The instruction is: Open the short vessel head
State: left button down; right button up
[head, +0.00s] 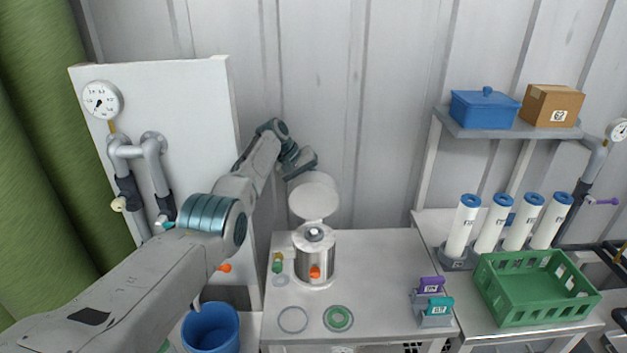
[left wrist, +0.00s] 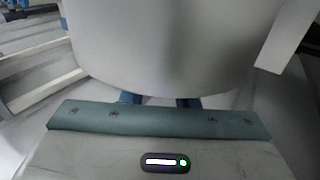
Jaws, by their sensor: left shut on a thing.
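The short vessel (head: 317,262) is a steel cylinder with an orange part on its front, standing upright on the bench. Its head (head: 313,200) is a pale round disc, tipped up above and behind the vessel's open top. My left gripper (head: 303,171) is at the disc's upper edge and shut on it. In the left wrist view the head (left wrist: 175,45) fills the upper middle as a large pale surface, and the blue fingers of my left gripper (left wrist: 160,101) show only in part below it. My right gripper is not in view.
Rings (head: 338,318) lie flat on the bench before the vessel. Purple and teal labelled pieces (head: 434,305) stand at the bench's right. A green crate (head: 535,308) and several white cartridges (head: 463,226) are farther right. A blue bucket (head: 210,330) stands at the lower left.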

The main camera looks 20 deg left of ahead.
aim_at(313, 176)
pick_arm(q)
jog(key=shift+f, duration=0.15)
jog(key=c, duration=1.4)
grip_release()
jog(key=shift+c, duration=0.2)
jog(key=o, duration=0.3)
jog(key=shift+w, duration=0.15)
notch_tip(313, 176, up, 3)
jog(key=shift+r+b, duration=0.1)
jog(key=shift+b, duration=1.15)
jog(key=shift+s+d, duration=0.2)
jog(key=shift+s, duration=0.55)
jog(key=s+d, duration=0.1)
jog(key=s, duration=0.6)
jog(key=s+d+r+b, duration=0.1)
jog(key=s+d, duration=0.1)
jog(key=s, duration=0.5)
jog(key=shift+d+r, duration=0.25)
jog(key=shift+r, duration=0.05)
